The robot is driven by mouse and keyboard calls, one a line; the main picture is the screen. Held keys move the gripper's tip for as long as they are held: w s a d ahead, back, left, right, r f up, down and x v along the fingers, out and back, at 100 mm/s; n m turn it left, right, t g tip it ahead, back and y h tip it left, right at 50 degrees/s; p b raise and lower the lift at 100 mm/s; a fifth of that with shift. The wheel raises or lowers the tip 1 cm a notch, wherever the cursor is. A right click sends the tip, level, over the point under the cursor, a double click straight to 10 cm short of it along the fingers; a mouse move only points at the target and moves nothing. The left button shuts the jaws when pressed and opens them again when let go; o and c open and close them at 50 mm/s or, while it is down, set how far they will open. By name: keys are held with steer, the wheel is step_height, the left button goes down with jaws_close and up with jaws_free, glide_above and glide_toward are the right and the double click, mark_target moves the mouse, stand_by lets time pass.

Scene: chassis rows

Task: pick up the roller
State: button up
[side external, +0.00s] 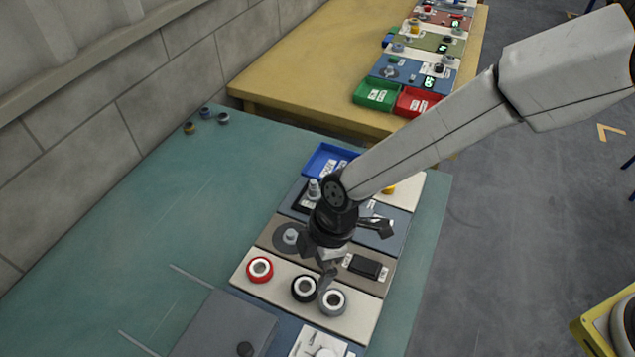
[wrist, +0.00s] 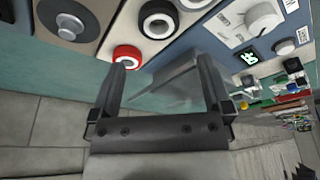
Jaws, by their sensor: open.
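Three short ring-shaped pieces that look like rollers sit in a row on a cream panel: a red one (side external: 260,269), a black one (side external: 304,288) and a grey one (side external: 333,301). I cannot tell which is the roller meant. My gripper (side external: 327,282) is over the panel, close to the black and grey ones, and partly covers the space between them. In the wrist view my gripper (wrist: 160,66) is open, with no roller between its fingers. The red one (wrist: 127,56) and black one (wrist: 158,19) show beyond the fingertips; the grey one is cut off at the top.
Behind the row is a brown panel with a dark disc (side external: 290,237) and a black block (side external: 365,266). A blue bin (side external: 330,160) stands further back. A flat grey box (side external: 222,328) lies in front. The teal table (side external: 130,235) is mostly clear at left.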

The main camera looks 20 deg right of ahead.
mark_target(302, 292)
steer(key=shift+x, duration=1.35)
steer(key=shift+f, duration=0.1)
steer(key=shift+x, duration=2.45)
steer(key=shift+d, duration=0.15)
steer(key=c, duration=1.1)
